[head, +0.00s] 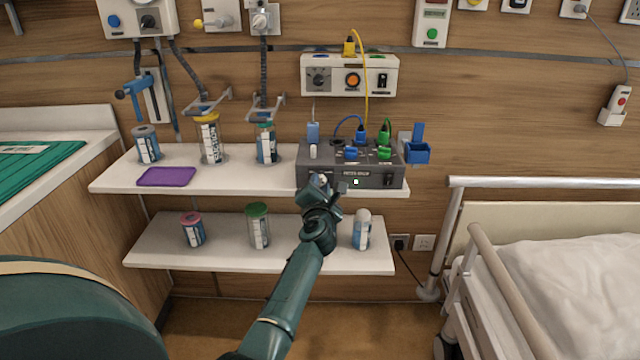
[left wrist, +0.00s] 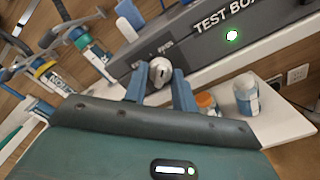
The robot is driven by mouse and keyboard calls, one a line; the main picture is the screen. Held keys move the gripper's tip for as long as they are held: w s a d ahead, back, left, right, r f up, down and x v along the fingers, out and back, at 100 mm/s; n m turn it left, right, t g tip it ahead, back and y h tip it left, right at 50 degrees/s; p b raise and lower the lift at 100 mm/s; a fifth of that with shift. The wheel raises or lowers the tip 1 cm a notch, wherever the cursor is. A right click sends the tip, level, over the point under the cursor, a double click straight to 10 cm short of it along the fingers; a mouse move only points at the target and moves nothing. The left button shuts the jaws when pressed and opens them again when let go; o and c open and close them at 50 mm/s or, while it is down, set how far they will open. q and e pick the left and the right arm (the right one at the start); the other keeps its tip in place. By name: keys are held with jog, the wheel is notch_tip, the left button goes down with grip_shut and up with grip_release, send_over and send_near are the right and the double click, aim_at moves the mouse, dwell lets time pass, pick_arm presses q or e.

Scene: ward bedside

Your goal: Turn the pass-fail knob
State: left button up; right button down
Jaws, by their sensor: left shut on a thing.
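The grey test box (head: 352,173) stands on the upper shelf, with coloured plugs on its top. In the left wrist view its front face (left wrist: 190,40) runs diagonally, with "TEST BO" readable. The silver knob (left wrist: 160,70) on that face sits between the two blue fingers of my left gripper (left wrist: 158,82), which is shut on it. In the head view my left gripper (head: 328,184) is at the left part of the box front and hides the knob. A small lamp (head: 356,182) glows on the front, with a green rim in the wrist view (left wrist: 232,35). My right gripper is out of view.
The upper shelf (head: 115,178) holds several jars and a purple tray (head: 166,176). The lower shelf (head: 160,252) carries more jars, one (head: 362,230) close beside my left arm. A blue holder (head: 417,150) is right of the box. A bed (head: 570,270) stands at the right.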

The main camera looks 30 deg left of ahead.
pick_arm(q)
jog(key=shift+r, duration=0.1)
jog(key=o, duration=0.8)
jog(key=shift+c, duration=0.2)
jog(key=shift+o, duration=1.1)
